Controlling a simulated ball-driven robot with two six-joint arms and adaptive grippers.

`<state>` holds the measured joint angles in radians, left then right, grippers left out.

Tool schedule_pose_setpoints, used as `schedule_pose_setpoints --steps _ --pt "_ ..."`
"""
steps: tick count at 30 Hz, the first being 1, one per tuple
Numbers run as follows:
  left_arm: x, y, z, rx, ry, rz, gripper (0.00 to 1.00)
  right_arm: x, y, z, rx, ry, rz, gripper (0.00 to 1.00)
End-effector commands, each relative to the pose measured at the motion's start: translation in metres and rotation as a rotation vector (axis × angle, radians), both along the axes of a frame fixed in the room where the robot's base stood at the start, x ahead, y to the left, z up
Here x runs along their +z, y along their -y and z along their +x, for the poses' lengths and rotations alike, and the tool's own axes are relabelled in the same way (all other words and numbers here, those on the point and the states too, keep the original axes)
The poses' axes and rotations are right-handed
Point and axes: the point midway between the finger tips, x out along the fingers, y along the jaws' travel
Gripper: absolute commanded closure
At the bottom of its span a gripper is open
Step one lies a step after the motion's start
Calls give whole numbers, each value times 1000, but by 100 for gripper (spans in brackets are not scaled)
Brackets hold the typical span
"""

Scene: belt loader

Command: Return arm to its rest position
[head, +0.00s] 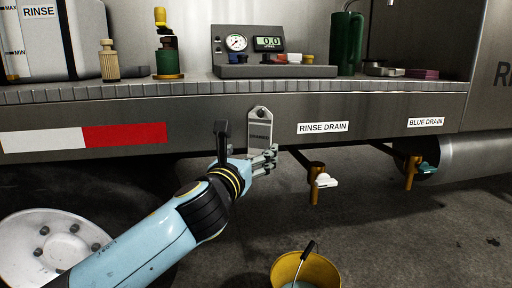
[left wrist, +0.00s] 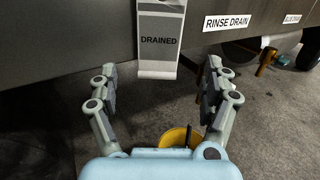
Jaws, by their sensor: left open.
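My left gripper (head: 268,160) is in front of the vehicle's side in the head view, at the lower part of a hanging grey tag (head: 260,118). In the left wrist view the gripper (left wrist: 158,90) has its two fingers wide apart with nothing between them. The tag (left wrist: 160,38) hangs beyond the fingertips there and reads "DRAINED". My right gripper does not show in either view.
A yellow bucket (head: 305,268) stands on the ground below. The rinse drain valve (head: 317,182) with a white handle and the blue drain valve (head: 412,170) stick out under the sill. A shelf above holds a gauge panel (head: 264,55) and a green jug (head: 346,42).

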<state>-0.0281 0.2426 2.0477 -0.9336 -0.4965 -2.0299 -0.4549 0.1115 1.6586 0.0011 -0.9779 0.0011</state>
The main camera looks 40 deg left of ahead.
Motion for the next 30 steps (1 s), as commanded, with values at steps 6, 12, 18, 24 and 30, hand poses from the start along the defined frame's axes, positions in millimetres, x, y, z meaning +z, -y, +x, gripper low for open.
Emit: schedule_pose_setpoints --steps 6,12,18,24,30 --pt "-3 15 -42 0 -2 -2 18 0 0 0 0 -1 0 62" --pt "-2 21 -58 0 0 -1 18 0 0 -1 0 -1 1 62" --pt "-2 21 -59 0 1 0 18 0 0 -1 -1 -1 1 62" --pt "-55 20 -79 12 -110 -50 18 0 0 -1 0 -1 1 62" --pt "-198 10 -141 194 -296 -604 18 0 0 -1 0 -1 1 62"
